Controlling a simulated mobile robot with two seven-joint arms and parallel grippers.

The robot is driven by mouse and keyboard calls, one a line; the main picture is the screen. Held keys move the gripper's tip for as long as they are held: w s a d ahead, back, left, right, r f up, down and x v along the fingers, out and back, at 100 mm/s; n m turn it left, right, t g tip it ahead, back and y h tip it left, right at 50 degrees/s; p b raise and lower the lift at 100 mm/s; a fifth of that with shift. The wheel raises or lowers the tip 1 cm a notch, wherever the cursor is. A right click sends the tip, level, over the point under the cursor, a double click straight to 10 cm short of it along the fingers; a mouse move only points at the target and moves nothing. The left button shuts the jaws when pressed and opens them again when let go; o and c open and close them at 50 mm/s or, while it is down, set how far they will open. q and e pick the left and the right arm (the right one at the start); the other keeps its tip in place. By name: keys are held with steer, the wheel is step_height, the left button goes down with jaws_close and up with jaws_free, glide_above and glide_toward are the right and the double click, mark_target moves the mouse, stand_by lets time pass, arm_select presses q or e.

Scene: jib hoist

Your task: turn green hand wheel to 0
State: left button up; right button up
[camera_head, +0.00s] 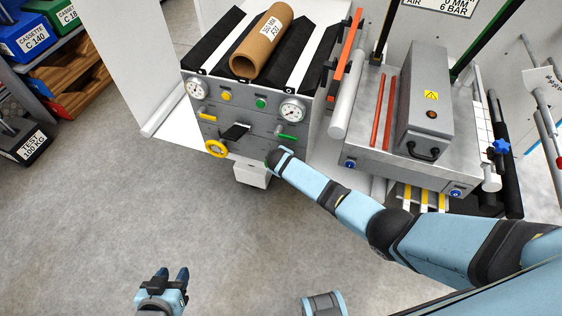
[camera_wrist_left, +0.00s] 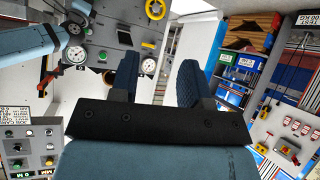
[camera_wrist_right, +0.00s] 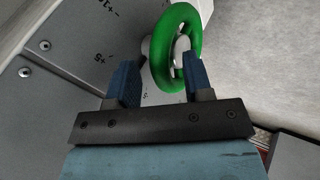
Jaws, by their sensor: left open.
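The green hand wheel (camera_wrist_right: 160,58) shows in the right wrist view, mounted on a grey panel with printed marks, among them +10 and +5. My right gripper (camera_wrist_right: 161,66) is open around the near part of its rim. The right finger overlaps the rim in the picture, and a gap shows between the left finger and the rim. I cannot tell whether either finger touches. In the head view the end of my right arm hides the wheel at the machine's lower right corner. My left gripper (camera_head: 172,276) is open and empty above the floor.
The grey machine (camera_head: 262,120) carries gauges, a yellow hand wheel (camera_head: 216,148), a green lever (camera_head: 287,137) and a cardboard tube (camera_head: 262,42) on top. A steel bench unit (camera_head: 400,155) stands to its right. A shelf with blue cassettes is at the left. The floor in front is clear.

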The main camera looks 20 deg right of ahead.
steer(key=shift+a, duration=0.1)
arm_select(q)
steer(key=p, duration=0.1)
steer(key=r+p, duration=0.2)
steer(key=p, duration=0.1)
steer(key=shift+s+a+r, duration=0.15)
steer(key=shift+s+a, duration=0.1)
steer(key=shift+s, duration=0.05)
arm_select(e)
steer(key=v, duration=1.3)
steer(key=shift+s+r, duration=0.3)
arm_select(q)
steer(key=shift+r, duration=0.1)
